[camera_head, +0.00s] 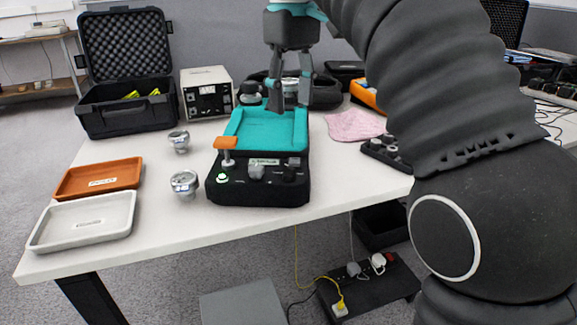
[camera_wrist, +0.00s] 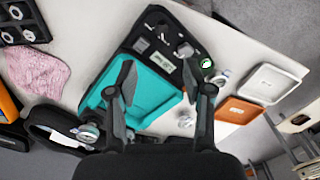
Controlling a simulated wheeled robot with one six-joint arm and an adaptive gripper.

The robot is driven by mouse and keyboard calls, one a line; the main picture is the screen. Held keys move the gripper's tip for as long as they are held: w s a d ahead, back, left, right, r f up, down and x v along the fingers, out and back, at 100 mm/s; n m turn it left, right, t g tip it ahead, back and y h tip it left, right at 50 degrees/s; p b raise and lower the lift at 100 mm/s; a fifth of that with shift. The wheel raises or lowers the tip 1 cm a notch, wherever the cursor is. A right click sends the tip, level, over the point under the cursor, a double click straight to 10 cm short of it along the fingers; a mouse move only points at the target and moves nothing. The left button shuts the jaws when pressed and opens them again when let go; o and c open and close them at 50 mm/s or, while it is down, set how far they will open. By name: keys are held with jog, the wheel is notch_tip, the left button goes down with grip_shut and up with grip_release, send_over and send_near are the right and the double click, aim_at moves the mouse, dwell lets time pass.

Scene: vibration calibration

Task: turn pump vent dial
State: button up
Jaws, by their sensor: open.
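A black pump unit (camera_head: 258,192) with a teal tray top (camera_head: 267,130) stands on the table. I cannot read which one is the vent dial. In the wrist view the grey knob (camera_wrist: 184,48) shows beyond the teal tray (camera_wrist: 145,93). My gripper (camera_head: 289,95) points down above the far end of the tray, open and empty, apart from the knobs. Its spread fingers also show in the wrist view (camera_wrist: 167,78).
An orange lever (camera_head: 226,143) rises at the unit's left. Two metal cylinders (camera_head: 184,183) (camera_head: 179,141) stand left of it. Orange (camera_head: 98,178) and white (camera_head: 84,222) trays lie further left. A black case (camera_head: 125,115), a meter box (camera_head: 206,93) and a pink cloth (camera_head: 354,125) are around.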

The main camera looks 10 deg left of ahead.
aim_at(288, 167)
jog(key=f+b, duration=0.1)
jog(key=f, duration=0.3)
jog(key=f+b, duration=0.2)
jog(key=f, duration=0.2)
jog(key=f+b, duration=0.2)
jog(key=f, duration=0.2)
jog(key=shift+s+a+f, duration=0.2)
jog(key=shift+a+f, duration=0.05)
jog(key=shift+f, duration=0.15)
